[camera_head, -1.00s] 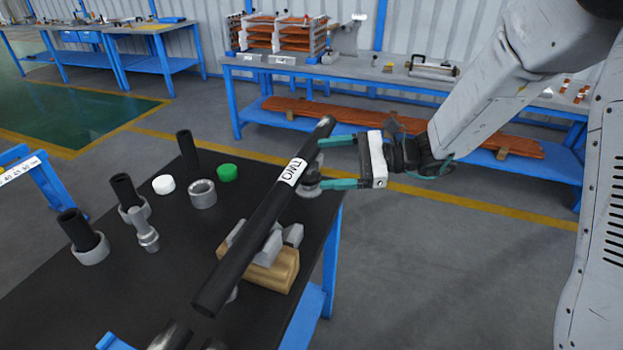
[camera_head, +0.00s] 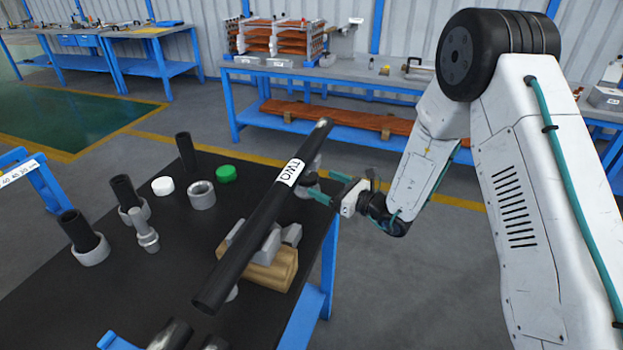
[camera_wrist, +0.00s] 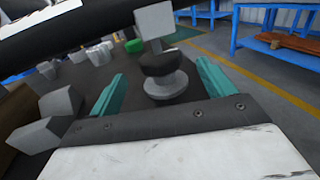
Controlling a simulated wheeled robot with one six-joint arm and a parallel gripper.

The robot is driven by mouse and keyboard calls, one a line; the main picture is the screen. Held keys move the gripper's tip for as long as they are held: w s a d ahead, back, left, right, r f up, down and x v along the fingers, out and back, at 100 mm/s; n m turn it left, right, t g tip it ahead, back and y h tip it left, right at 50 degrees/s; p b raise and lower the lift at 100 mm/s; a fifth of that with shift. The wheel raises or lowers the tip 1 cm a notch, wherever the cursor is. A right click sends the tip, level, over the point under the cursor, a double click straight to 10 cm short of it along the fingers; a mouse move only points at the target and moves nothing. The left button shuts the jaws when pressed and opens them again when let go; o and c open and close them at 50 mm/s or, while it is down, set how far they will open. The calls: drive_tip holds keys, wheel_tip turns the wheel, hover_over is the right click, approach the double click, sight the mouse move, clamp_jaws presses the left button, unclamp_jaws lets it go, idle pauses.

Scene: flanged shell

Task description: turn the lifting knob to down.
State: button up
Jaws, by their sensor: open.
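The lifting knob (camera_wrist: 161,64) is a dark round piece on a grey stand with a round grey base, under the far end of a black pipe (camera_head: 250,228) labelled "TWO". In the head view the knob (camera_head: 309,178) is small and partly hidden by the pipe and my finger. My gripper (camera_head: 329,187) is open, coming in from the right at about the stand's height. In the wrist view the teal fingers of my gripper (camera_wrist: 160,72) point at the stand, one on each side of it in the picture. I cannot tell whether they touch it.
A wooden block with grey V-supports (camera_head: 272,265) carries the pipe's near part. Fittings, a white cap (camera_head: 163,186) and a green cap (camera_head: 226,173) stand on the black tabletop (camera_head: 190,240). Open floor lies right of the table; a blue workbench (camera_head: 300,72) stands behind.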

sight(317, 181)
drive_tip(key=x, duration=0.5)
drive_tip(key=shift+w+a, duration=0.15)
drive_tip(key=shift+a, duration=0.15)
drive_tip(key=c, duration=1)
